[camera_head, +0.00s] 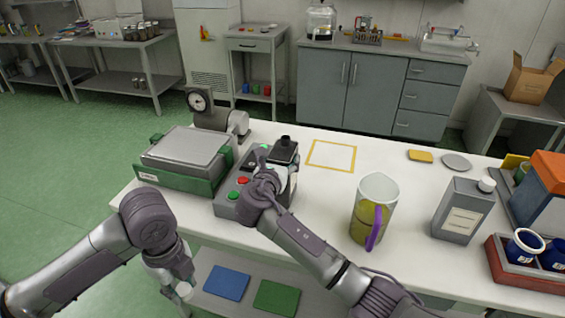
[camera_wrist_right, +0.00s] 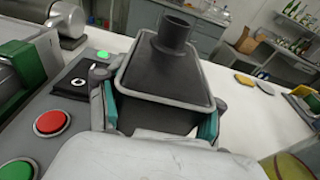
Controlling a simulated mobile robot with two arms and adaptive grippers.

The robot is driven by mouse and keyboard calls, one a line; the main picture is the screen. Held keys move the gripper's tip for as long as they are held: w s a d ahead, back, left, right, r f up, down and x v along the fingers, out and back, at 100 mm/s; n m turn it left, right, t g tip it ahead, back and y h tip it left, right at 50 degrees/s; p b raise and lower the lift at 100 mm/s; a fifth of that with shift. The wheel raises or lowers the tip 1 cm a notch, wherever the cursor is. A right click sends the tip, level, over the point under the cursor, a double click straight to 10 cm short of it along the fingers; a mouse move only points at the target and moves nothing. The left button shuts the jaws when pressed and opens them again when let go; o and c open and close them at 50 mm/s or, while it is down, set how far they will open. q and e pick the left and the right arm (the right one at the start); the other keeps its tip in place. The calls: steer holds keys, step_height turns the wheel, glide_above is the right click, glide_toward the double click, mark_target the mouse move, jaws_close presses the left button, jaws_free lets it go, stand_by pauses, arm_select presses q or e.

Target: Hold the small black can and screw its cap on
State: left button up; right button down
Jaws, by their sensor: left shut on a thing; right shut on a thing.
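The small black can (camera_head: 285,152) is upright, with a round black neck (camera_wrist_right: 174,33) on top. My right gripper (camera_head: 274,172) is shut on it; the right wrist view shows teal finger pads on both sides of its body. Whether the can's bottom rests on anything is hidden. My left gripper (camera_head: 183,288) is low in front of the table's near edge, well apart from the can. It is shut on a small whitish thing, partly hidden by the fingers; I cannot tell for sure that it is the cap.
A control box (camera_head: 228,205) with red and green buttons lies beside the can. A scale (camera_head: 183,150) stands left. A jug (camera_head: 372,205), a grey can with white cap (camera_head: 460,212) and a red crate (camera_head: 520,278) stand right. A yellow-outlined square (camera_head: 332,155) is clear.

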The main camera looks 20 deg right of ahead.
mark_target(285, 145)
steer(key=shift+r, duration=0.5)
arm_select(q)
steer(key=shift+f, duration=0.15)
arm_select(e)
step_height(285, 145, up, 3)
steer(key=shift+d+f, duration=0.15)
steer(key=shift+f, duration=0.05)
arm_select(q)
steer(key=shift+f+b, duration=0.25)
steer(key=shift+b, duration=0.1)
arm_select(e)
steer(key=s+d+r, duration=0.4)
steer(key=d+r, duration=0.2)
steer(key=d, duration=0.4)
steer(key=shift+d+r, duration=0.3)
steer(key=shift+r, duration=0.1)
steer(key=shift+r, duration=0.1)
